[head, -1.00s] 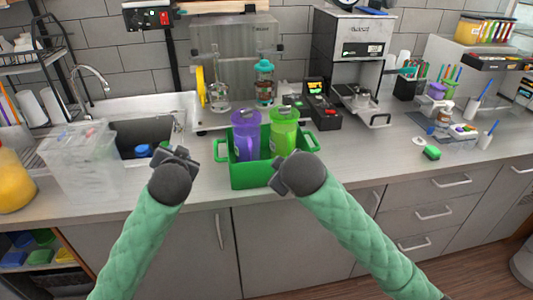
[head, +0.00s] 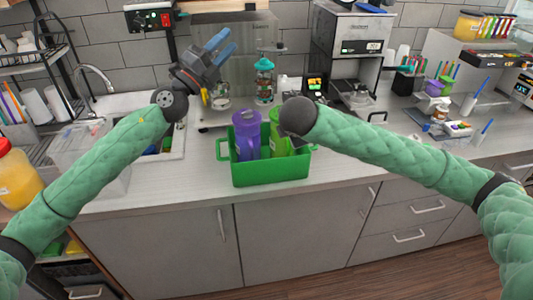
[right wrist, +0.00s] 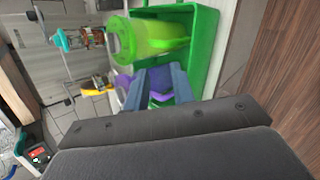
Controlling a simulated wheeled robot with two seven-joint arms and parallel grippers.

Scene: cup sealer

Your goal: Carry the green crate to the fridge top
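The green crate (head: 270,173) stands upright on the counter in the head view. It holds a purple pitcher (head: 247,140) and a lime green pitcher (head: 273,132). My left gripper (head: 224,45) is raised in the air, up and left of the crate in the picture, with its blue fingers apart and empty. My right gripper is hidden behind its own arm in the head view. In the right wrist view, its fingers (right wrist: 158,76) are apart, in front of the crate (right wrist: 207,50) and pitchers; whether they touch anything is unclear. I cannot identify the fridge top.
A sink (head: 160,145) and a clear container (head: 85,150) are left of the crate. A glass apparatus (head: 264,80) stands behind it, and a silver machine (head: 352,45) is behind right. The counter (head: 345,165) right of the crate is mostly clear.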

